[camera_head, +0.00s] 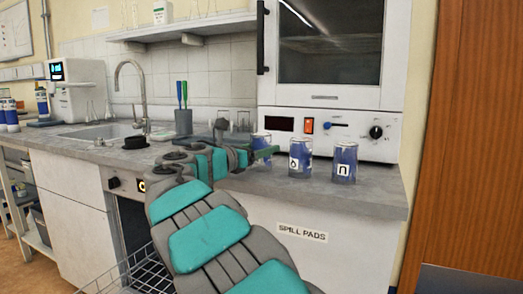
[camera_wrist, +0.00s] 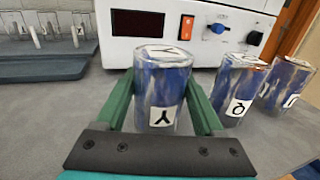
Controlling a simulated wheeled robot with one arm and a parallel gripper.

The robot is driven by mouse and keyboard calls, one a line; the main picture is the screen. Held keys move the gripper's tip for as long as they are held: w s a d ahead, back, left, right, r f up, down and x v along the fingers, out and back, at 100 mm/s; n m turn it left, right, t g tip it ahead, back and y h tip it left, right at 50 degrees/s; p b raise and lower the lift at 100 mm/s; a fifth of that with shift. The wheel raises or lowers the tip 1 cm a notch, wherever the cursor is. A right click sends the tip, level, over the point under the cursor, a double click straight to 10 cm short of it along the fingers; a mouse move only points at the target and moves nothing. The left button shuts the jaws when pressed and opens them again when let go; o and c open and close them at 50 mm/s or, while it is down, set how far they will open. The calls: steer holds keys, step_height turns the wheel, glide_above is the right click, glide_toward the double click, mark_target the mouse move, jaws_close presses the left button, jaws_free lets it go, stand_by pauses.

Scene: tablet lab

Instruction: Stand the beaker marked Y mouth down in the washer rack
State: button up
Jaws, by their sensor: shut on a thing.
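A clear beaker with blue on it (camera_wrist: 163,90) stands on the counter between the green fingers of my gripper (camera_wrist: 161,82), which is shut on it. Its white label shows a mark like an upside-down Y, and a similar mark shows on its top face. I cannot tell which way its mouth faces. In the head view this beaker (camera_head: 262,142) is partly behind my gripper (camera_head: 258,154). The wire washer rack (camera_head: 118,277) extends low at the front of the open washer (camera_head: 132,232), partly hidden by my arm.
Two similar beakers stand to the right, a nearer one (camera_wrist: 238,90) and one marked n (camera_head: 343,162). A white oven (camera_head: 350,134) is close behind. A grey-blue tray (camera_wrist: 45,66) with glassware lies to the left. The sink (camera_head: 95,133) and tap are farther left.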

steer(key=shift+f, duration=0.15)
steer(key=o, duration=1.4)
steer(key=shift+f, duration=0.1)
steer(key=shift+r, duration=0.2)
steer(key=v, duration=1.2)
steer(key=shift+r, duration=0.1)
